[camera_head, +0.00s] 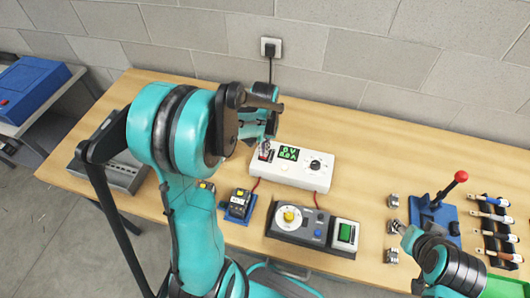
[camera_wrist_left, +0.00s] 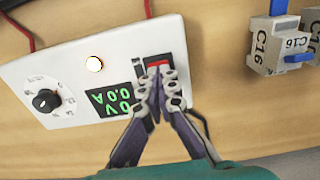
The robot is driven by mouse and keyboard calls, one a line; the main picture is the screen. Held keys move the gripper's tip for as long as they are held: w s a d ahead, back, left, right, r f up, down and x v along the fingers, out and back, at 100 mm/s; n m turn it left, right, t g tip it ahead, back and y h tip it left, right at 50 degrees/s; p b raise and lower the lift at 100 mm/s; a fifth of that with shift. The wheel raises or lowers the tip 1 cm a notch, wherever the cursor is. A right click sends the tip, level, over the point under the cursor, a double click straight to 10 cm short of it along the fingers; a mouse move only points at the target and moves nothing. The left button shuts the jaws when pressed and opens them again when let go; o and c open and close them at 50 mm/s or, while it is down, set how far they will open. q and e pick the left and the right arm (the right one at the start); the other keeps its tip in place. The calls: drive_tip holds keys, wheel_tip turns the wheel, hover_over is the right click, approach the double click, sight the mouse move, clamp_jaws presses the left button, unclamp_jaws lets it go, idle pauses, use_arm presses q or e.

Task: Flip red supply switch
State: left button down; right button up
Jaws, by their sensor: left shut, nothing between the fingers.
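The white power supply box (camera_head: 300,174) stands on the wooden table; its green display (camera_head: 289,153) reads 0 V and 0.0 A. Its red supply switch (camera_wrist_left: 158,63) sits in a dark frame beside the display in the left wrist view. My left gripper (camera_head: 264,147) is over the switch end of the box. In the left wrist view its fingertips (camera_wrist_left: 160,78) are together and empty, right at the switch and covering part of it. I cannot tell whether they touch it. My right gripper (camera_head: 405,230) is at the lower right, mostly hidden by its arm.
A dark control unit with a yellow knob (camera_head: 289,216) stands in front of the box. A small blue-based device (camera_head: 238,204) is left of it. A red-knobbed lever (camera_head: 461,176) and several tools stand right. A wall socket (camera_head: 271,47) is behind. A lamp (camera_wrist_left: 94,64) glows on the box.

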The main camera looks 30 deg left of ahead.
use_arm(q)
drive_tip(key=shift+r, duration=0.15)
drive_tip(key=shift+r+p, duration=2.7)
drive_tip(key=shift+r, duration=0.7)
